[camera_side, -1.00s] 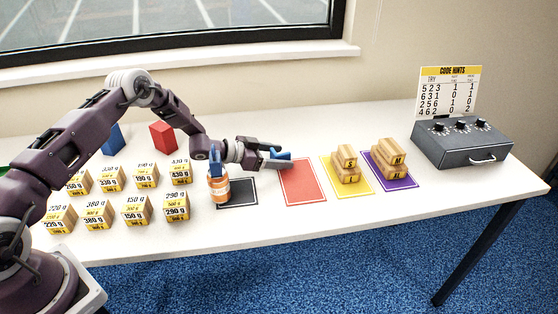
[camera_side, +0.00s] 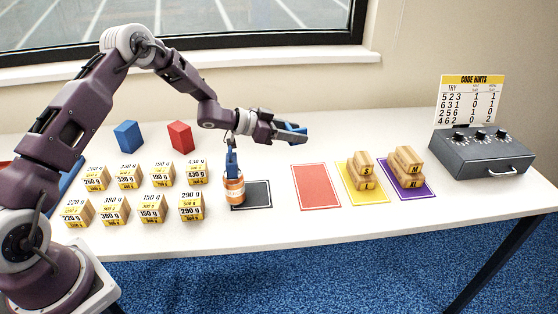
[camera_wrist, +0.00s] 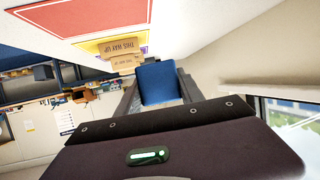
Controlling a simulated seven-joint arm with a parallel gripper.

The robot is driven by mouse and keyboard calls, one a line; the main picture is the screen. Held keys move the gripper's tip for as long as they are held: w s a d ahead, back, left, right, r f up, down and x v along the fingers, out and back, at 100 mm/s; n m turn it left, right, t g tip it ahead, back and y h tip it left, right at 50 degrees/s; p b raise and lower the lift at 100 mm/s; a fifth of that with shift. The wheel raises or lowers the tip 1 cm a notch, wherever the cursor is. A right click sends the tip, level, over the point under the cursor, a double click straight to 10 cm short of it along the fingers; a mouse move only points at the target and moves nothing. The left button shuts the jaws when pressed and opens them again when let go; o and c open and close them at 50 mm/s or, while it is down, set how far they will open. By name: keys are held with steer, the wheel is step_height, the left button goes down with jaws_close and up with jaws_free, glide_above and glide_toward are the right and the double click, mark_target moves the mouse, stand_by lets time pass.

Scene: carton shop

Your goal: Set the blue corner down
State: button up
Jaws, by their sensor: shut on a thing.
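My gripper (camera_side: 290,131) is shut on the blue corner (camera_wrist: 158,83), which sits between the two fingers in the wrist view. In the side view the blue corner (camera_side: 295,127) shows only in part between the fingers. My gripper holds it in the air above the back part of the table, up and behind the gap between the black mat (camera_side: 262,196) and the red mat (camera_side: 316,187). The red mat is bare.
Wooden blocks sit on the yellow mat (camera_side: 376,198) and purple mat (camera_side: 428,190). Weight-marked boxes (camera_side: 192,206), a blue block (camera_side: 128,137) and red block (camera_side: 181,137) stand left.

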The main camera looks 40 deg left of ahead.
steer(key=s+a+r+n+t+y, duration=0.1)
steer(key=s+r+y, duration=0.1)
steer(key=s+r, duration=0.6)
steer(key=s+a+r+n+y, duration=0.15)
steer(key=s+r, duration=0.35)
steer(key=s, duration=0.8)
steer(key=a+f+n+g+y, duration=0.15)
steer(key=a+n+y, duration=0.25)
steer(key=a, duration=0.4)
steer(key=w+a+f+n+y, duration=0.1)
steer(key=a+f+n+y, duration=0.25)
steer(key=a, duration=0.55)
steer(key=a+f+n+y, duration=0.2)
steer(key=a+n+y, duration=0.2)
steer(key=a, duration=0.4)
steer(key=s+a+f+n+g+y, duration=0.3)
steer(key=s+a+n+g+y, duration=0.4)
steer(key=a, duration=0.5)
steer(key=f, duration=0.3)
steer(key=s+f+h, duration=0.1)
steer(key=f, duration=0.2)
steer(key=f+m+t+h, duration=0.1)
steer(key=f, duration=0.2)
steer(key=shift+s+a+f, duration=0.35)
steer(key=shift+s+f, duration=0.05)
steer(key=shift+f, duration=0.35)
steer(key=shift+f, duration=0.15)
